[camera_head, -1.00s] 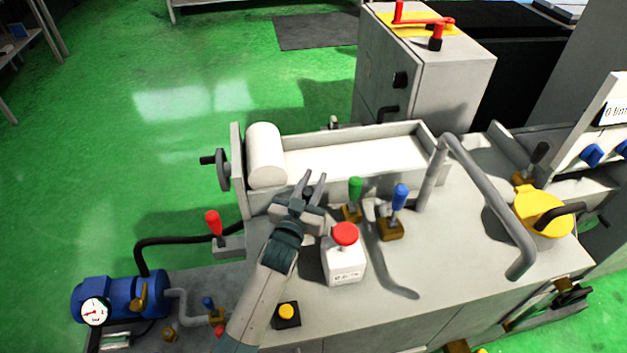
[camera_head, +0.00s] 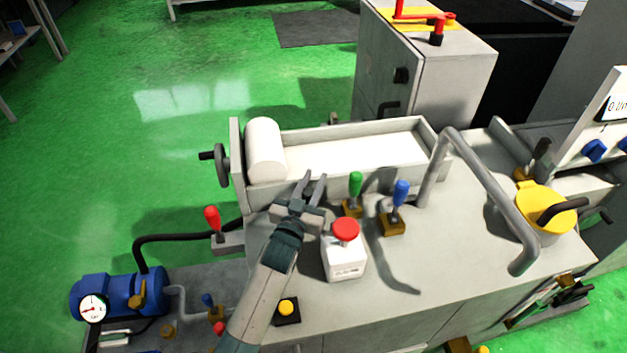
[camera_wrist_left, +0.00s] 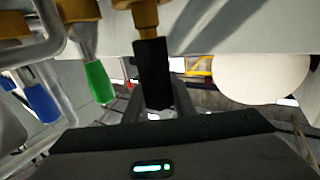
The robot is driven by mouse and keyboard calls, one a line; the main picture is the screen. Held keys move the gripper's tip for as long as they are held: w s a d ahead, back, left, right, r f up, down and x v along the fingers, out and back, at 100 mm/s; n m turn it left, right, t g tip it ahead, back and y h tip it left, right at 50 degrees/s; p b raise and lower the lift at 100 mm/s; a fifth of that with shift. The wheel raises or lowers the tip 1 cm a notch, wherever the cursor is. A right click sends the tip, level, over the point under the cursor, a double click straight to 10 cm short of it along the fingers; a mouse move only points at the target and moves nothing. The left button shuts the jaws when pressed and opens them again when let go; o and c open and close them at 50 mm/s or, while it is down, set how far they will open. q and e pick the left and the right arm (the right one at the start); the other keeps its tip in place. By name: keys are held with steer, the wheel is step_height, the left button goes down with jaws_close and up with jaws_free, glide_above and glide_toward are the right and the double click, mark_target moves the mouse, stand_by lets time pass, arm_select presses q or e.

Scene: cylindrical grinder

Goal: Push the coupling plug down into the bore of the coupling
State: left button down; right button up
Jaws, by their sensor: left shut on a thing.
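The fingers largely hide this handle in the head view. I cannot make out the coupling plug or the bore of the coupling in either view. My right gripper is not in view.
A green lever (camera_head: 355,187) and blue lever (camera_head: 400,195) stand right of my left gripper. A red-button box (camera_head: 344,255) is close in front. The white roller (camera_head: 265,150) lies behind left. A bent grey pipe (camera_head: 490,195) arches at right.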

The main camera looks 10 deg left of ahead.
arm_select(q)
steer(key=shift+f+b, duration=0.4)
steer(key=shift+f, duration=0.25)
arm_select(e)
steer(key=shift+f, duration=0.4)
arm_select(q)
steer(key=c, duration=1.4)
jaws_free()
steer(key=shift+f, duration=0.1)
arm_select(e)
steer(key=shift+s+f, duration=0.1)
arm_select(q)
steer(key=shift+f, duration=0.1)
steer(key=s+a+b, duration=0.2)
steer(key=s, duration=1.5)
steer(key=shift+s+a+r, duration=0.15)
steer(key=shift+r, duration=0.1)
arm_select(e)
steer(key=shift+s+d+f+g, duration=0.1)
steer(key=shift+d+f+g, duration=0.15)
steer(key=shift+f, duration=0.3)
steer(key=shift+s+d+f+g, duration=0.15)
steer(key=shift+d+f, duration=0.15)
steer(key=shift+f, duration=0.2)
